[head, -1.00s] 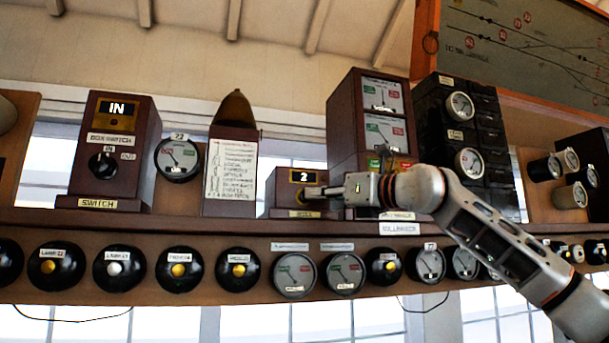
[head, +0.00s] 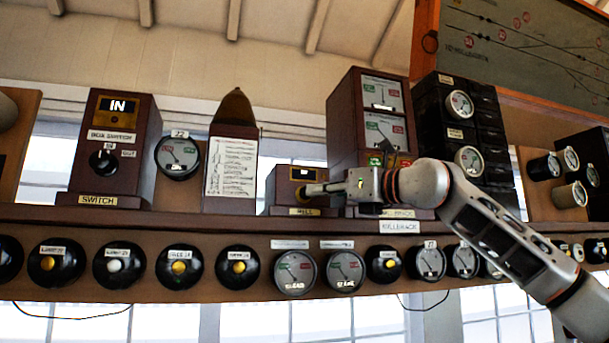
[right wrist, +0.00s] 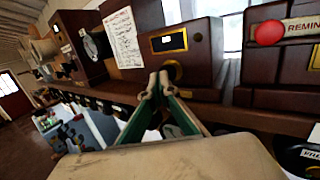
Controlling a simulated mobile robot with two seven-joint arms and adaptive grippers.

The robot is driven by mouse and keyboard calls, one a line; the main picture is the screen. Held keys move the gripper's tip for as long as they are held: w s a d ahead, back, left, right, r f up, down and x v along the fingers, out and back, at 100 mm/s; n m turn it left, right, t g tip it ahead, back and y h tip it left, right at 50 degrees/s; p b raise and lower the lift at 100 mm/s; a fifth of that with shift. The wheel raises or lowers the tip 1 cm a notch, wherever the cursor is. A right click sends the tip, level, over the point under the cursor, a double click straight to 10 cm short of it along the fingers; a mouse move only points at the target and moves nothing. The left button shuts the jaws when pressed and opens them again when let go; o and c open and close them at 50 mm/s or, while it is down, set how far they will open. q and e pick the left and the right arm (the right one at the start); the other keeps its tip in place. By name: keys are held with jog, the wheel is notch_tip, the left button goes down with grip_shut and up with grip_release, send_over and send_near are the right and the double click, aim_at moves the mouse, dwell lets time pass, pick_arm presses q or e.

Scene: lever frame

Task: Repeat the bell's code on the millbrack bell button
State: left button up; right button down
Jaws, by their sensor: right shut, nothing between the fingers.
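The bell box (head: 284,187) is a small brown box on the shelf, with a plate reading BELL at its foot. Its brass-framed window (head: 303,175) shows no digit that I can read. My left gripper is not in view.
A tall brown instrument (head: 345,120) with dials stands just right of the bell box, behind my right arm. A wooden case with a paper card (head: 231,168) and the switch box (head: 113,180) stand to the left. Round knobs and dials line the shelf front (head: 240,218) below.

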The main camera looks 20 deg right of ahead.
jog(key=shift+w+f, duration=0.1)
jog(key=shift+w, duration=0.1)
jog(key=shift+s, duration=0.3)
dwell(0.5)
jog(key=s+b, duration=0.3)
jog(key=s, duration=0.2)
dwell(0.5)
jog(key=shift+d, duration=0.1)
